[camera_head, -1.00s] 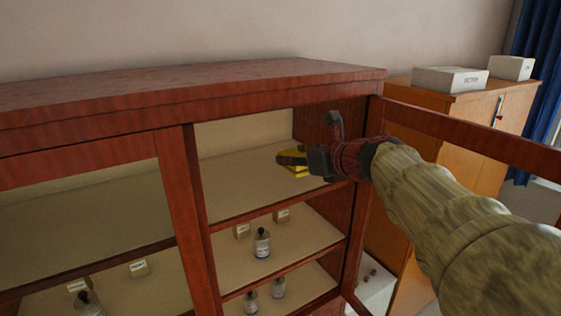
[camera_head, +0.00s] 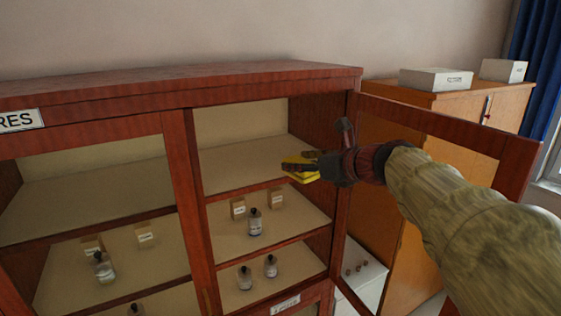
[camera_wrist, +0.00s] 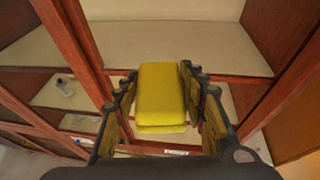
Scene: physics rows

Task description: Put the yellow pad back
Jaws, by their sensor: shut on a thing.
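The yellow pad (camera_wrist: 161,95) is between the fingers of my gripper (camera_wrist: 160,85) in the wrist view. In the head view the yellow pad (camera_head: 297,170) shows partly behind the dark fingers of my gripper (camera_head: 308,168). My gripper is shut on it. The pad is held at the open front of the cabinet's right bay, around the height of the upper shelf (camera_head: 240,167). That shelf's visible surface is bare. It also shows bare beyond the pad in the wrist view (camera_wrist: 180,47). I cannot tell whether the pad touches the shelf edge.
The cabinet's glazed door (camera_head: 450,125) stands open at the right, beside my arm. The lower shelves hold small bottles (camera_head: 254,222) and little labelled boxes (camera_head: 238,208). An upright post (camera_head: 185,200) divides the bays. White boxes (camera_head: 436,79) stand on a wooden cupboard (camera_head: 470,105).

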